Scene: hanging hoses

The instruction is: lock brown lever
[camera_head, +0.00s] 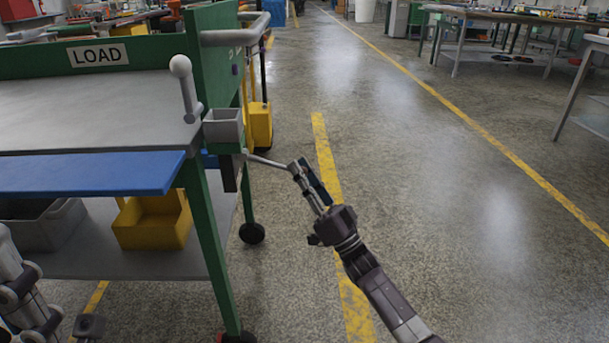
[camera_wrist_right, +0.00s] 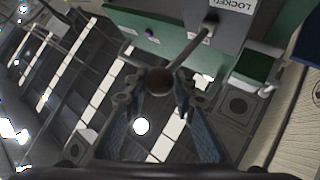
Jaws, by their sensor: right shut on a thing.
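The lever is a pale metal rod (camera_head: 265,161) that sticks out to the right from a dark housing (camera_head: 229,172) on the green cart's corner leg. In the right wrist view its round brown knob (camera_wrist_right: 159,82) sits between my fingers, and its rod (camera_wrist_right: 190,47) runs up to a grey plate with an upside-down LOCKED label (camera_wrist_right: 232,5). My right gripper (camera_head: 300,168) is shut on the lever's knob end, also in the right wrist view (camera_wrist_right: 157,90). The knob is hidden by the fingers in the head view.
The green cart (camera_head: 212,245) has a LOAD sign (camera_head: 97,55), a blue front edge (camera_head: 100,174) and a grey upright handle (camera_head: 187,90). A grey cup (camera_head: 222,127) hangs above the lever. A yellow bin (camera_head: 153,222) sits below. Open floor (camera_head: 440,190) lies right.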

